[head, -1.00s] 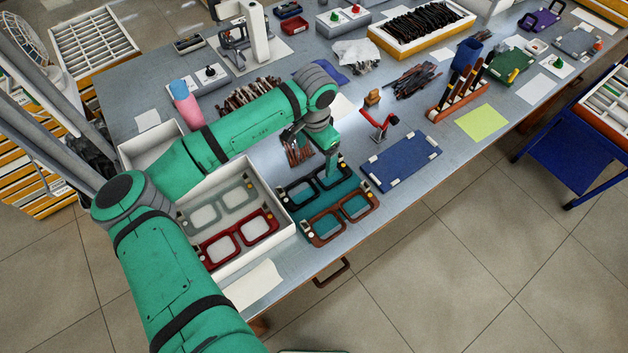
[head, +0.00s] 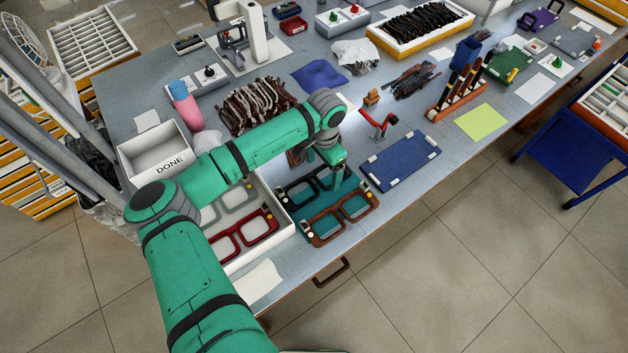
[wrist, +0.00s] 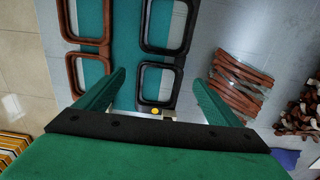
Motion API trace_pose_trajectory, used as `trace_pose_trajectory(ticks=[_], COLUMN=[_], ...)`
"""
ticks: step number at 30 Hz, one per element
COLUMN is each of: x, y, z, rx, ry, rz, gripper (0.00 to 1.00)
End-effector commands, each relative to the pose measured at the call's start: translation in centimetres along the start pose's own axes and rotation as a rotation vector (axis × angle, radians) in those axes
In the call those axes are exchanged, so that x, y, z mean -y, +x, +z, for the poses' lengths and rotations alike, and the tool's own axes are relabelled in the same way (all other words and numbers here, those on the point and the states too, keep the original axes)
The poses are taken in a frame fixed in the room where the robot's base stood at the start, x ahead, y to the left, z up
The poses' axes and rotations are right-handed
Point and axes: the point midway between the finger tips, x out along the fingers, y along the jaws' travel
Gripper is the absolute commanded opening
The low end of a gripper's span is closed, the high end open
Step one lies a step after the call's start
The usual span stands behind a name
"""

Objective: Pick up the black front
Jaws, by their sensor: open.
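The black front (head: 303,183) lies on a teal mat (head: 312,211), beside a brown front (head: 327,241) nearer the table's front edge. In the wrist view the black front (wrist: 161,65) shows two rounded lens openings. My gripper (head: 336,163) is above the black front's far right part and hides some of it in the head view. In the wrist view my gripper (wrist: 159,79) is open, its two green fingers on either side of the near lens rim, with nothing between them held. I cannot tell the exact height over the front.
A white tray (head: 283,232) with a red front (head: 245,238) and a pale front stands left of the mat. A white DONE box (head: 152,150) is farther left. A blue board (head: 402,162) and a red clamp (head: 378,123) are to the right. Brown temples (wrist: 240,85) lie beside my gripper.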

Motion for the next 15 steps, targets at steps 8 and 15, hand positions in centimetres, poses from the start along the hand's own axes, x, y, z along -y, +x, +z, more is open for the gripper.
trace_pose_trajectory(ticks=[8,15], x=[0.0,0.0], y=[2.6,2.6], z=[0.0,0.0], rx=[0.0,0.0], ry=[-0.002,-0.001], rz=[0.0,-0.001], gripper=[0.88,0.66])
